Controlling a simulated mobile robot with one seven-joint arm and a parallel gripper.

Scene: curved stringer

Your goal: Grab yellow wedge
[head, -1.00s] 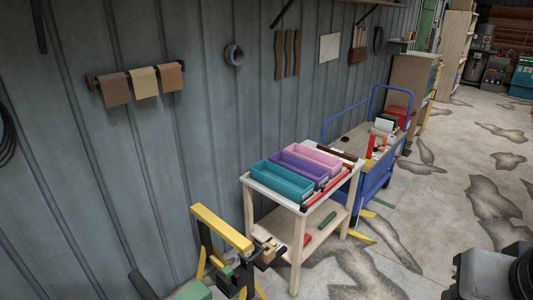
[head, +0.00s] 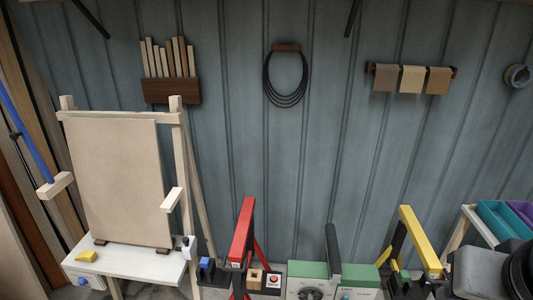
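A small yellow wedge (head: 86,256) lies at the left end of a white shelf or tabletop (head: 136,263), at the foot of an easel-like wooden stand. It looks like a low block with a sloped top. Nothing covers it in this view. My gripper is not in view. Only a grey and black part of my own body shows at the lower right corner, far from the wedge.
The wooden stand (head: 178,150) holds a large tan board (head: 118,185) above the shelf. Red (head: 242,230) and yellow (head: 420,238) frames and a green machine (head: 358,274) stand to the right. The corrugated wall (head: 330,130) closes the back. Little floor shows.

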